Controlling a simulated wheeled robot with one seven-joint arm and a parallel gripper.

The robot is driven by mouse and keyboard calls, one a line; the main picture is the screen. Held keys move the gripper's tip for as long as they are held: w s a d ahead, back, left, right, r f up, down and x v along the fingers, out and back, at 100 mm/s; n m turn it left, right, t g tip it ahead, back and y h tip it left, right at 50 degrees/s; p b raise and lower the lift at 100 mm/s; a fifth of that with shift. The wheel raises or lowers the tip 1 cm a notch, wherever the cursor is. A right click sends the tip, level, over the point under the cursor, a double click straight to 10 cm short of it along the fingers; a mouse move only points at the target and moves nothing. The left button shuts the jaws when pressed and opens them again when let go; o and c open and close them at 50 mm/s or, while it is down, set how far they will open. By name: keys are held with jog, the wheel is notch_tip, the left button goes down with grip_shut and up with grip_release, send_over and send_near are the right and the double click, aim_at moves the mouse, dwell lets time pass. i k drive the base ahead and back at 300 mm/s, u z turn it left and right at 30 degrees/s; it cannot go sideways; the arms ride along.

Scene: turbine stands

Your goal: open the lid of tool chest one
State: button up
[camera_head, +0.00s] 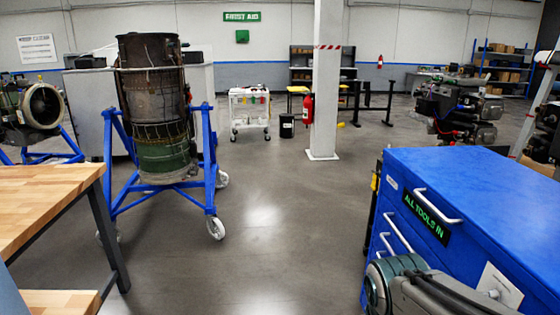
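A blue tool chest (470,185) stands at the right front, with a flat blue top that looks shut. Its near-left face has silver bar handles (437,207) and a dark label with green letters reading "ALL TOOLS IN". A paper tag hangs low on its side. I cannot tell from the picture whether this is chest one. My arm, grey and dark green, shows at the bottom right in front of the chest. My gripper's fingers are not in view.
A wooden workbench (45,190) is at the left front. Beyond it a turbine part (155,100) sits in a blue wheeled stand (209,165). A white pillar (327,80) and a white cart (249,108) stand further back. The grey floor between bench and chest is clear.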

aim_at(512, 209)
jog(key=u, duration=2.2)
jog(key=k, duration=1)
jog(key=z, duration=1.55)
jog(key=i, duration=0.5)
